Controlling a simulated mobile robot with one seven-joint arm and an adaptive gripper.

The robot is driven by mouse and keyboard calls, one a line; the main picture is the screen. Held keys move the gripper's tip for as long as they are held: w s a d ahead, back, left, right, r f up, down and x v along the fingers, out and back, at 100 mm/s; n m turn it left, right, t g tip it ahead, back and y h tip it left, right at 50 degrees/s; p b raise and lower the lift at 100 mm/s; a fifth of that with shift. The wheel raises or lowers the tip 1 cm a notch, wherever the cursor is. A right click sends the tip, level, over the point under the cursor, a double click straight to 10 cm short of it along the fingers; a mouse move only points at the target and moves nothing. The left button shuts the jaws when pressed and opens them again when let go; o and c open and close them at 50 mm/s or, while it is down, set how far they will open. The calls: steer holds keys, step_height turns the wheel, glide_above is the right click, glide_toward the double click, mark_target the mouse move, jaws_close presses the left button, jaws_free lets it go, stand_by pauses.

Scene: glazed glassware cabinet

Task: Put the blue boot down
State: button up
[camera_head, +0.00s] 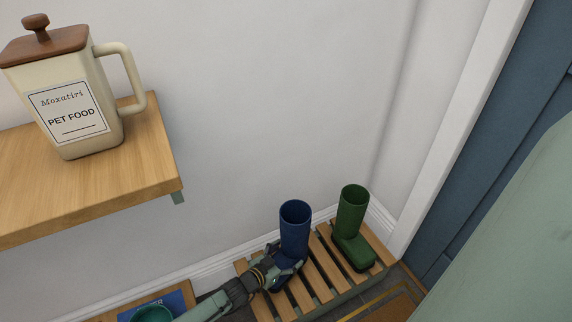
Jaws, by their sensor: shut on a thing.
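The blue boot (294,232) stands about upright at the slatted wooden rack (322,261). Its foot is partly hidden by my gripper, so I cannot tell whether its sole touches the slats. My gripper (277,262) reaches in from the lower left and is shut on the blue boot low down, near its foot. The fingertips are small and partly hidden against the boot.
A green boot (351,217) stands on the rack to the right. A wooden shelf (150,165) with a pet food jug (75,95) juts out at upper left. A teal bowl (152,314) is at the bottom left. A white wall and door frame (455,130) bound the rack.

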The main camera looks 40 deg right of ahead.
steer(key=shift+w+f, duration=0.1)
steer(key=shift+f, duration=1.6)
steer(key=o, duration=1.9)
steer(key=shift+f, duration=0.1)
steer(key=shift+c, duration=0.2)
steer(key=v, duration=1.2)
steer(key=shift+p, duration=0.3)
